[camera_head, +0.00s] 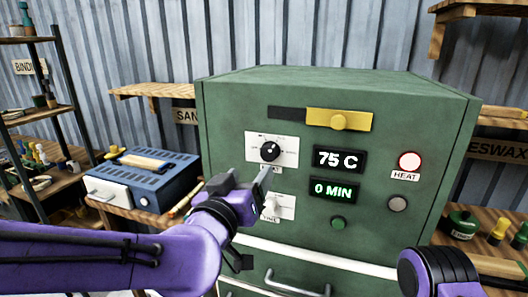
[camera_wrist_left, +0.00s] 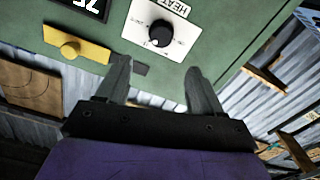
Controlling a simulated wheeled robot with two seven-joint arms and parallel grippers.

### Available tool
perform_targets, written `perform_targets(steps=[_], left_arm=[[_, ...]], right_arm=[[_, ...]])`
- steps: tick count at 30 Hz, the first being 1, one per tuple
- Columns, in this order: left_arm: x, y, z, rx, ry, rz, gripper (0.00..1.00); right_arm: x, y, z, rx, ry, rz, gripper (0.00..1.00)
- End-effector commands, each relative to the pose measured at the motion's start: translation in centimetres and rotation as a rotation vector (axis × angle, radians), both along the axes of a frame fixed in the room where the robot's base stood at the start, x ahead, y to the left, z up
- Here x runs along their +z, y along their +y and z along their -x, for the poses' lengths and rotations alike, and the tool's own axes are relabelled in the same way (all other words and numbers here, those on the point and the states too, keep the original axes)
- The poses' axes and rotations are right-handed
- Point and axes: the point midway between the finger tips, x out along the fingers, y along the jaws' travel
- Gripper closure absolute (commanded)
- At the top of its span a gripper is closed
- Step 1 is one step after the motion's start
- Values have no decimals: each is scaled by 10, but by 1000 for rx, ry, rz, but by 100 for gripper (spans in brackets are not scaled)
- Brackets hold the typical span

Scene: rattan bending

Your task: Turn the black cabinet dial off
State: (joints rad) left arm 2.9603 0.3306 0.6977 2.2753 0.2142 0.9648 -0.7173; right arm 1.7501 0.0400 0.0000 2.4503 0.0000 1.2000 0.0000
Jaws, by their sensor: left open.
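The black dial (camera_head: 270,151) sits on a white plate on the front of the green cabinet (camera_head: 375,107), left of a display reading 75 C. It also shows in the left wrist view (camera_wrist_left: 161,33), just beyond and between my fingertips. My left gripper (camera_head: 264,182) is open and empty, in front of the cabinet just below the dial, apart from it. Its two fingers (camera_wrist_left: 158,75) are spread in the left wrist view. A second, pale knob (camera_head: 270,207) on a lower white plate is partly hidden by my left gripper. My right arm shows at the lower right; its fingers are not visible.
A blue box (camera_head: 143,178) stands on the left bench. Shelves stand at far left.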

Motion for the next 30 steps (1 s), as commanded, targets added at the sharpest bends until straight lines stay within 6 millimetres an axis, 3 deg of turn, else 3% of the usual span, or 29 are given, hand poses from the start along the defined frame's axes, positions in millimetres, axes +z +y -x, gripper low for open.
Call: perform_targets(steps=[4, 9, 15, 25, 26, 30], left_arm=[[-1, -8, -22, 1, -7, -8, 33], [3, -20, -60, 0, 2, -2, 33], [2, -29, -90, 0, 0, 0, 33], [0, -32, -97, 0, -1, 0, 33], [0, -32, -97, 0, -1, 0, 40], [0, -32, -97, 0, -1, 0, 86]], right_arm=[[-5, 0, 0, 0, 0, 0, 100], [5, 0, 0, 0, 0, 0, 100], [14, 0, 0, 0, 0, 0, 100], [15, 0, 0, 0, 0, 0, 100], [15, 0, 0, 0, 0, 0, 100], [15, 0, 0, 0, 0, 0, 100]])
